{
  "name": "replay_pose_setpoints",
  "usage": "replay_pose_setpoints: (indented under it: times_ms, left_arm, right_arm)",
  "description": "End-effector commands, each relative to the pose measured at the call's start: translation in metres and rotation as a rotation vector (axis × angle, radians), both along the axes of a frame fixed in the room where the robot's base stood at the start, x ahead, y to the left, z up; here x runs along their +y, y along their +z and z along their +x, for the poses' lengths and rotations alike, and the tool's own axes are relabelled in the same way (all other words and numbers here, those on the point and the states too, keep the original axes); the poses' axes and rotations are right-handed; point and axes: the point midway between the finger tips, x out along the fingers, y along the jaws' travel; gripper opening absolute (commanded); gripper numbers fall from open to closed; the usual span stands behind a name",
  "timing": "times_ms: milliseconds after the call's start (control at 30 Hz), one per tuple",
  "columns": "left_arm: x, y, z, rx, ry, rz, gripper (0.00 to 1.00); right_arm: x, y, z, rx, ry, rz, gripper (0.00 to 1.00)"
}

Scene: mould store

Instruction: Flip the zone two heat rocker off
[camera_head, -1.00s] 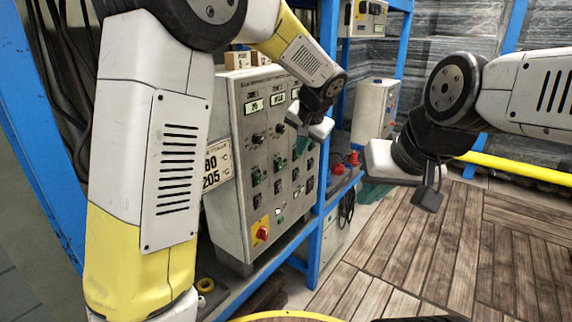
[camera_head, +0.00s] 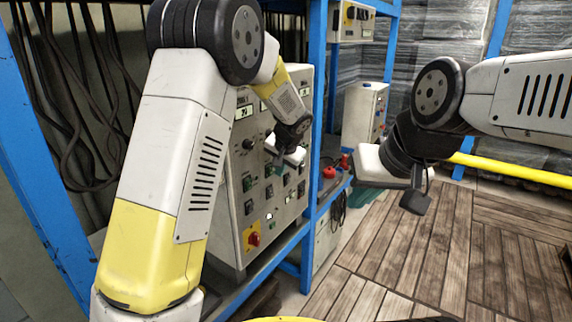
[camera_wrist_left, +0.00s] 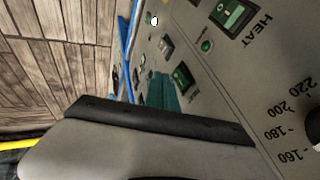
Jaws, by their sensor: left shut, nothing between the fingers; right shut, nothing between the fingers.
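The grey control panel (camera_head: 232,215) stands at the centre of the head view, with several rockers and knobs. My left gripper (camera_head: 279,161) is at the panel's face and hides part of it. In the left wrist view its teal fingers (camera_wrist_left: 165,94) are shut and empty, close beside a green rocker (camera_wrist_left: 182,77). A dark rocker (camera_wrist_left: 165,45) lies beyond. A larger green rocker (camera_wrist_left: 233,12) sits by a HEAT label, with a green lamp (camera_wrist_left: 207,45) near it. Zone numbers are not legible, and contact is unclear. My right gripper (camera_head: 364,184) is shut and empty, away from the panel.
A red rotary switch (camera_head: 254,239) on a yellow plate is low on the panel. Blue rack posts (camera_head: 314,130) stand right of it. A smaller grey box (camera_head: 364,112) is behind. Cables hang at left. The wooden floor (camera_head: 420,250) at right is clear.

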Motion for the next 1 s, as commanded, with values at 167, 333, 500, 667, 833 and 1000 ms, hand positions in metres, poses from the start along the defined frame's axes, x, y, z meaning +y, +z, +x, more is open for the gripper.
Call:
replay_pose_setpoints:
  times_ms: [167, 333, 500, 667, 833, 1000]
  left_arm:
    - [0.01, -0.004, 0.008, 0.0, -0.001, -0.001, 0.0]
    - [0.012, -0.005, 0.009, -0.001, -0.002, -0.001, 0.0]
    - [0.012, -0.004, 0.009, -0.001, -0.002, -0.001, 0.0]
    - [0.016, -0.01, 0.012, 0.001, -0.002, 0.0, 0.0]
    - [0.015, -0.009, 0.011, 0.001, -0.002, 0.0, 0.0]
    - [0.015, -0.006, 0.012, -0.001, -0.002, -0.001, 0.0]
  right_arm:
    - [0.0, 0.0, 0.0, 0.0, 0.0, 0.0, 0.0]
    - [0.0, 0.0, 0.0, 0.0, 0.0, 0.0, 0.0]
    - [0.0, 0.0, 0.0, 0.0, 0.0, 0.0, 0.0]
    - [0.0, 0.0, 0.0, 0.0, 0.0, 0.0, 0.0]
    - [0.0, 0.0, 0.0, 0.0, 0.0, 0.0, 0.0]
    - [0.0, 0.0, 0.0, 0.0, 0.0, 0.0, 0.0]
